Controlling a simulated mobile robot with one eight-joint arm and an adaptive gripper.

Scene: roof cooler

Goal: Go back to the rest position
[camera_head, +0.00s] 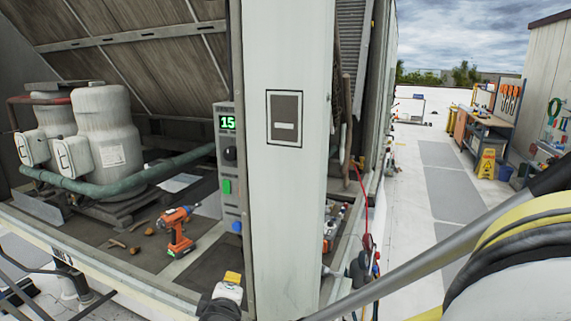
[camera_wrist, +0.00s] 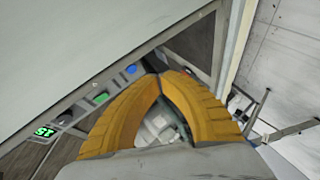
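My gripper (camera_wrist: 160,77) shows in the wrist view as two curved yellow fingers with their tips together. I see nothing held at the tips; pale shapes show through the gap behind them. In the head view my gripper (camera_head: 233,277) is low, just left of the white post's foot, and its tips are too small to judge. The control panel (camera_head: 229,165) is above it, with a green display reading 15, a dark knob, a green button and a blue button. The wrist view shows the panel (camera_wrist: 85,108) tilted, beyond and left of the fingers.
A white post (camera_head: 290,220) stands close to my gripper. An orange drill (camera_head: 177,230) and small brown pieces lie on the cooler floor, by white compressors (camera_head: 108,135) and a green pipe (camera_head: 135,181). A workbench (camera_head: 485,130) and yellow sign (camera_head: 487,163) stand far right; the walkway is clear.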

